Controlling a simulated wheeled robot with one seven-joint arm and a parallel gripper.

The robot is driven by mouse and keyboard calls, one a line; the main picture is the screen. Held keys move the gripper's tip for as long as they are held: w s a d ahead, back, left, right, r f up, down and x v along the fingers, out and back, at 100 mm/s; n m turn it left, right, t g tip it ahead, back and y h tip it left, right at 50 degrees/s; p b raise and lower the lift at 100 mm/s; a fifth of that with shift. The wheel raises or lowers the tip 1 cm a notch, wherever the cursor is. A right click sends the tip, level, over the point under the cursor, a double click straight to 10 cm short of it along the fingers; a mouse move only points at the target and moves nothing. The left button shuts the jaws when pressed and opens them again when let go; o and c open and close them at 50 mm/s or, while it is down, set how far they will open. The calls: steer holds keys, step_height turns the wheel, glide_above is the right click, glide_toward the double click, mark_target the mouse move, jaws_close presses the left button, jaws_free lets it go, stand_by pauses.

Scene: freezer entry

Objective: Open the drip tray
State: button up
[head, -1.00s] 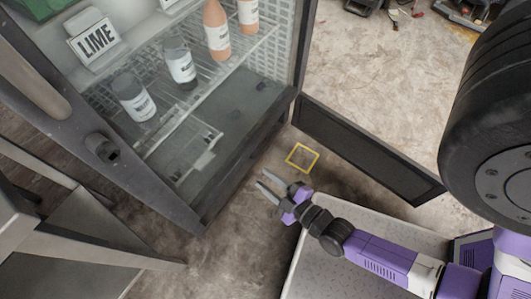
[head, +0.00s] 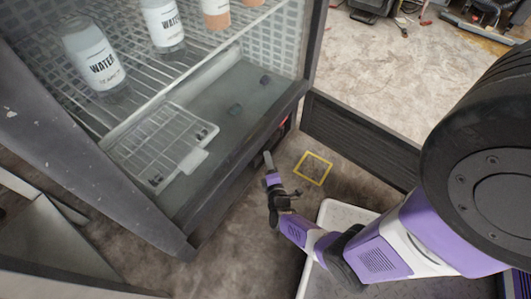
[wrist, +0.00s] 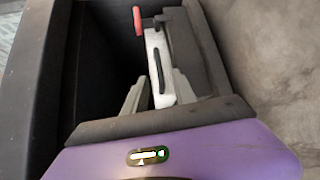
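My gripper (head: 268,161) is low at the front base of the glass-sided fridge (head: 180,235), pointing toward it. In the wrist view its two pale fingers (wrist: 159,92) are apart, reaching into a dark recess. A white slotted part (wrist: 158,70) with a red end (wrist: 137,20) lies ahead, between and beyond the fingers; I cannot tell whether they touch it. A flat gridded tray (head: 165,142) with a pale front tab lies on the fridge floor. I cannot tell for certain which part is the drip tray.
Bottles (head: 95,62) stand on the wire shelf above. A dark panel (head: 360,140) juts out at the fridge's right. A yellow square outline (head: 313,168) marks the floor beside my gripper. A metal frame (head: 45,245) stands at lower left.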

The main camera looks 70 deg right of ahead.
mark_target(265, 149)
steer(key=shift+b+x, duration=1.5)
steer(key=shift+x, duration=1.65)
jaws_close()
